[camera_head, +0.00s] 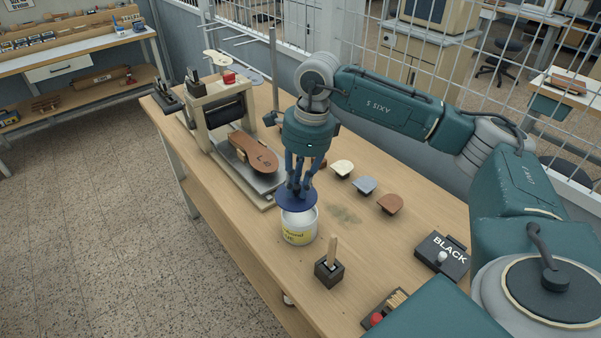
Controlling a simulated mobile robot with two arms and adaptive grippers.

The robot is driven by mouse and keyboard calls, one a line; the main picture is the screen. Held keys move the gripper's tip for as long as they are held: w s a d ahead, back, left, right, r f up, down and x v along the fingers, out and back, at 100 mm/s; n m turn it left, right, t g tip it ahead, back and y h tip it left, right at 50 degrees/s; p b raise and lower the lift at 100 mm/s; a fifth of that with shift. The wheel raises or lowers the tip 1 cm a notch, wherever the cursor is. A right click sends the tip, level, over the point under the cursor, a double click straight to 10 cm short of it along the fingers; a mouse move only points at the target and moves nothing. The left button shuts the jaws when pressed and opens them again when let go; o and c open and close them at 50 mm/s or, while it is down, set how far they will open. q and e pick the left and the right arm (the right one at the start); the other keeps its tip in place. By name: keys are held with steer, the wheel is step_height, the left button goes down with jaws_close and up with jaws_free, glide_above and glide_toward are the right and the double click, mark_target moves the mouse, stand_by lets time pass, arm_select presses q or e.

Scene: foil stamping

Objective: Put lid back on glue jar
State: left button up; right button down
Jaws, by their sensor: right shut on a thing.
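The glue jar (299,227) is a white tub with a yellow label, standing upright near the front edge of the workbench. My right gripper (299,184) points down above it, shut on the blue lid (297,203). The lid is a flat round disc that overlaps the jar's top in the picture. It looks slightly above or at the rim; I cannot tell whether it touches. The jar's mouth is mostly hidden by the lid. My left gripper is not in view.
A stamping press (222,112) with a brown sole (254,154) stands behind left. A dark block with a wooden handle (330,264) is close in front of the jar. Several heel pieces (365,185) lie behind right. A BLACK box (441,256) sits at right.

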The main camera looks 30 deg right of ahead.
steer(key=shift+w+d+f+m, duration=0.1)
steer(key=shift+w+d+m, duration=0.25)
steer(key=shift+d+m, duration=0.45)
steer(key=shift+a+f, duration=0.1)
steer(key=shift+f, duration=0.05)
steer(key=shift+f+b, duration=0.25)
steer(key=shift+b, duration=0.15)
steer(key=shift+f+b, duration=0.45)
steer(key=shift+f, duration=0.35)
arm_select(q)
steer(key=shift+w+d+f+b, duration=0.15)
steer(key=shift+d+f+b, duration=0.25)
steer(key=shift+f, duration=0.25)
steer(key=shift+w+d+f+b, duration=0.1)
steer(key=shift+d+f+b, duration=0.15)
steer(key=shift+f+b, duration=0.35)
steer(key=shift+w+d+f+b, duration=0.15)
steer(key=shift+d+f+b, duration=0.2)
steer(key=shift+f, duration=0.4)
arm_select(e)
steer(key=shift+f, duration=1.8)
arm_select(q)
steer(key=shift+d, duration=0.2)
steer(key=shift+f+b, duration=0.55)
arm_select(e)
steer(key=shift+f, duration=0.2)
